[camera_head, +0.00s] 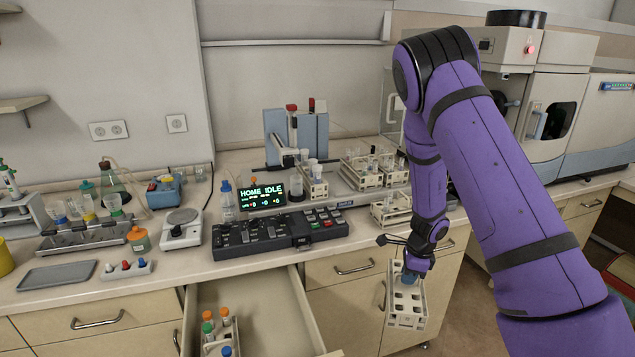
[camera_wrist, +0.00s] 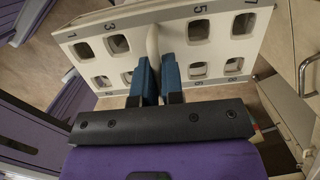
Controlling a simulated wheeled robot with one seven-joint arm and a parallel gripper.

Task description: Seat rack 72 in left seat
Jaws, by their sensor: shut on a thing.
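My gripper (camera_head: 408,277) is shut on a cream rack (camera_head: 404,312), gripping the upright middle divider between its two rows of holes. The rack hangs in the air in front of the drawers, below the bench edge. In the wrist view the blue fingers (camera_wrist: 157,80) pinch the divider, and the rack (camera_wrist: 205,30) shows numbered holes that look empty. No rack number 72 is readable. On the bench, the autosampler tray (camera_head: 345,187) carries several cream racks with vials, including one at its left (camera_head: 315,188). I cannot tell which spot is the left seat.
A display (camera_head: 262,196) reads HOME IDLE, behind a dark keypad console (camera_head: 280,235). An open drawer (camera_head: 265,315) holds another rack with capped tubes (camera_head: 219,330). A small rack (camera_head: 391,213) stands at the bench front, near my arm. A balance (camera_head: 181,228) stands left.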

